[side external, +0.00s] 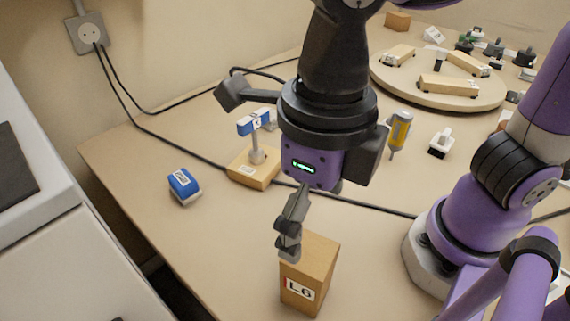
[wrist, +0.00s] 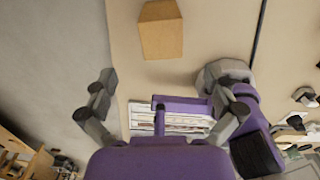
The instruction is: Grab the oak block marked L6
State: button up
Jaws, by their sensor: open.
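The oak block marked L6 (side external: 303,282) stands upright near the front edge of the bench, its white label facing the side camera. In the wrist view the block (wrist: 161,30) shows at the top of the picture with a plain wood face and no label in sight. My gripper (side external: 289,248) points down by the block's top left edge; one finger overlaps that edge, and I cannot tell if it touches. In the wrist view my gripper (wrist: 166,88) has its two fingers wide apart, with the block beyond the gap and nothing held.
A blue-and-white block (side external: 184,186) and a wooden stand with a blue top (side external: 254,168) lie behind to the left. A yellow cylinder (side external: 400,131) and a round board (side external: 438,96) with wooden blocks stand farther back. A black cable (side external: 205,158) crosses the bench.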

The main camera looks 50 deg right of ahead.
aim_at(311, 252)
jog(key=shift+n, duration=0.3)
notch_tip(311, 252, down, 5)
jog(key=shift+s+a+r, duration=0.1)
jog(key=shift+r, duration=0.05)
jog(key=f, duration=0.5)
jog(key=shift+d+f, duration=0.2)
jog(key=shift+f, duration=0.1)
jog(key=c, duration=1.4)
